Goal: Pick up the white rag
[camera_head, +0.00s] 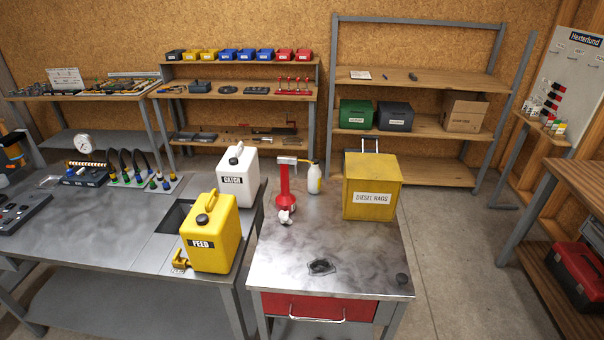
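A small white crumpled thing that looks like the white rag (286,216) lies on the metal-topped cart (350,240), at the front foot of a red stand or pump (285,186). It is small in the view, and I cannot tell whether it touches the red base. A dark crumpled piece (321,267) lies nearer the cart's front edge. A yellow box labelled "DIESEL RAGS" (372,187) stands at the back right of the cart. Neither of my grippers shows in the head view.
A white bottle (314,180) stands behind the rag. On the left bench (110,235) are a yellow "FEED" can (210,232) and a white "CATCH" can (238,173). The cart's middle is mostly clear.

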